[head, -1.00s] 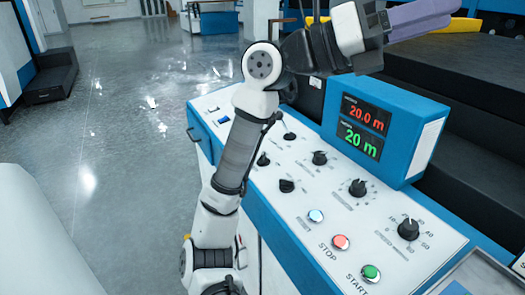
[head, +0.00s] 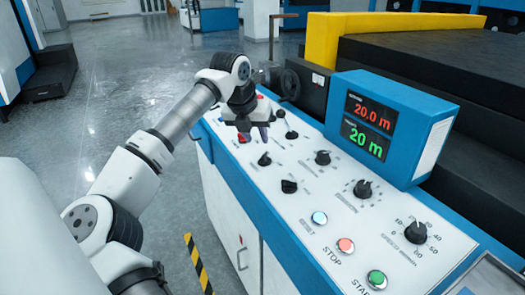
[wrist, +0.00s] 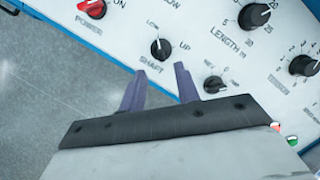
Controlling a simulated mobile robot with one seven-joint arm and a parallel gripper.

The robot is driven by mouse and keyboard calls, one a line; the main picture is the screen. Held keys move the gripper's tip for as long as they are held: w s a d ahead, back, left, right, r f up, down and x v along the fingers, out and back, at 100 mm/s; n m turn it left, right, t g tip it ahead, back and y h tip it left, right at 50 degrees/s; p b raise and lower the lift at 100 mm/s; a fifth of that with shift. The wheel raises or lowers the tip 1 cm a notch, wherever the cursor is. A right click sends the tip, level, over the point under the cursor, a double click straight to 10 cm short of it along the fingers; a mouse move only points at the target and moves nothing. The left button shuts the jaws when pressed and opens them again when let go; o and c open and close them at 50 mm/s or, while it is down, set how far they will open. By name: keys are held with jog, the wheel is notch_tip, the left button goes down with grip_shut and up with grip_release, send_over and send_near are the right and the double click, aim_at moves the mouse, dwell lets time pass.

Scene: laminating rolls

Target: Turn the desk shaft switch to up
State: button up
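The shaft switch (wrist: 160,48) is a black knob on the white control panel, labelled SHAFT, with LOW and UP printed around it. Its pale pointer mark seems to face LOW. In the head view my gripper (head: 255,137) hangs over the panel's far left part, partly covering the red knob.
The red power knob (wrist: 90,8) and another small black knob (wrist: 213,84) flank the switch. The length knob (wrist: 255,15) is farther right. A blue display box (head: 390,125) stands on the panel's right side. Reset, stop and start buttons (head: 345,245) are nearer.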

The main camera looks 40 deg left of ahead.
aim_at(263, 155)
jog(key=p+x, duration=0.1)
jog(key=x, duration=0.7)
jog(key=shift+w+f+p, duration=0.1)
jog(key=shift+w+p, duration=0.05)
jog(key=shift+p, duration=0.15)
jog(key=c, duration=0.6)
jog(key=shift+c, duration=0.2)
